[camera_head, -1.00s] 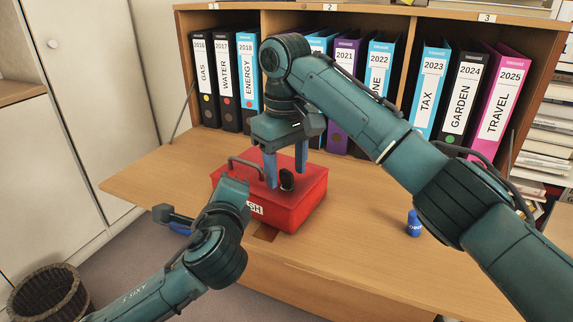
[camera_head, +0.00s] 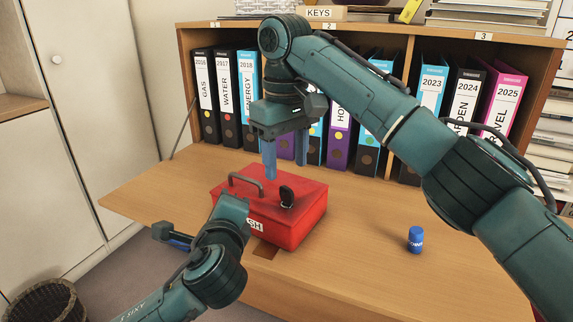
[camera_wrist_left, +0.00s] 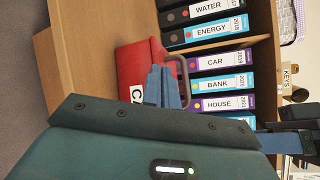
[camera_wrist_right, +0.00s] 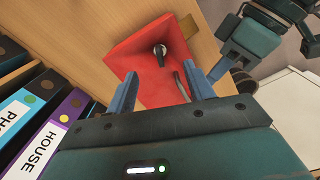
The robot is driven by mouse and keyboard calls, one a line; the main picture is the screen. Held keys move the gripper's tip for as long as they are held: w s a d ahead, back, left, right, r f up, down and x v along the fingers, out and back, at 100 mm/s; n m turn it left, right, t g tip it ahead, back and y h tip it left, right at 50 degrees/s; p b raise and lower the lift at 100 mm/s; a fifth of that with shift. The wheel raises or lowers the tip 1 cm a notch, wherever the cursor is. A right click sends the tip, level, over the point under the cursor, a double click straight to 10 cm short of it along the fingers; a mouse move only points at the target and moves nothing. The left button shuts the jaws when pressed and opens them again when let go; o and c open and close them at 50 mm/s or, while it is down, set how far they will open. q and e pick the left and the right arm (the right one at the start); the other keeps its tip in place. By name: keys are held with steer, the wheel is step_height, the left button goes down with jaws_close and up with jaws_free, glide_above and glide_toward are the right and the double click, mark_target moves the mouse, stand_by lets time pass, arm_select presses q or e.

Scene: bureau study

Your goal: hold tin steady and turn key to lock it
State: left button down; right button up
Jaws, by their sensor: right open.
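The red cash tin (camera_head: 305,222) sits closed on the wooden desk flap, its handle (camera_head: 246,181) on top. A black key (camera_head: 287,197) stands in the lid; it shows upright in the right wrist view (camera_wrist_right: 160,50). My right gripper (camera_head: 286,165) is open and empty, pointing down above and behind the key, with the key clear of both fingers. In the right wrist view its fingers (camera_wrist_right: 162,92) are spread wide. My left gripper (camera_wrist_left: 165,87) is shut, its fingers close together in front of the tin near the handle. Its contact with the tin is hidden.
A blue bottle-like item (camera_head: 415,240) stands on the flap (camera_head: 360,250) to the right of the tin. Ring binders (camera_head: 222,95) fill the shelf behind. A wicker basket (camera_head: 48,302) is on the floor at left. The flap is clear left of the tin.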

arm_select(q)
steer(key=shift+f, duration=0.9)
arm_select(e)
steer(key=shift+r, duration=1.3)
arm_select(q)
steer(key=c, duration=1.6)
jaws_free()
steer(key=shift+d+g, duration=0.1)
steer(key=shift+g, duration=0.2)
arm_select(e)
steer(key=shift+w+f, duration=0.1)
